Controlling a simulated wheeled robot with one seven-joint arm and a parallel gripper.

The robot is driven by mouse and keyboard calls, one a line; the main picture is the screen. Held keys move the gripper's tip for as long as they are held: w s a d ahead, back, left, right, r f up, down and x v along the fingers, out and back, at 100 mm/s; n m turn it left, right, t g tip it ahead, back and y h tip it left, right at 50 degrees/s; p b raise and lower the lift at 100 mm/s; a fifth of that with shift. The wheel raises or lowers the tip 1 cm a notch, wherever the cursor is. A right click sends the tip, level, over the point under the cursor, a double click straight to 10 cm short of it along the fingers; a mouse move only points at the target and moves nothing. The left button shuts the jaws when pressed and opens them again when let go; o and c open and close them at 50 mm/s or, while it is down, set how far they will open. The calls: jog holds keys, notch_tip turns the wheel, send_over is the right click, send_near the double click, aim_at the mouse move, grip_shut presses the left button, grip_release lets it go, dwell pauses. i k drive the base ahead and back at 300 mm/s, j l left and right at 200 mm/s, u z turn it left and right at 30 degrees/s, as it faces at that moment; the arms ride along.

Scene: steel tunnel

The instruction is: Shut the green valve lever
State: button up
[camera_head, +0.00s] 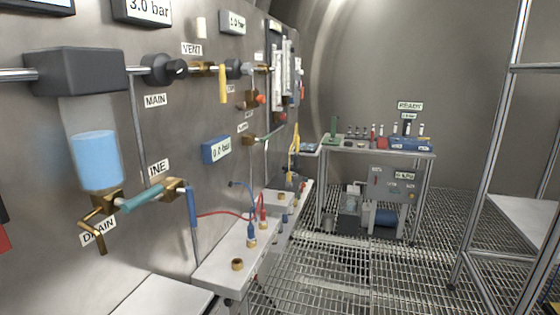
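A teal-green lever (142,197) shows at the lower left, at the brass drain valve (107,203) beneath a filter bowl of blue liquid (96,160). It lies slanted, its right end higher, close to another brass fitting (174,188). A second, smaller green lever (272,133) sticks out to the right from a brass valve (249,140) farther along the wall panel. I cannot tell from this view whether either valve is open or shut. My gripper is not in view.
A blue lever (192,207) hangs down beside the teal one. A yellow lever (223,84) points down under the VENT label (192,49). A narrow bench (228,262) with red and blue hoses stands along the wall. Grated floor (340,280) is open to its right, before a metal rack (490,140).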

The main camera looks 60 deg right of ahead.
aim_at(262, 140)
jog(key=z, duration=1.25)
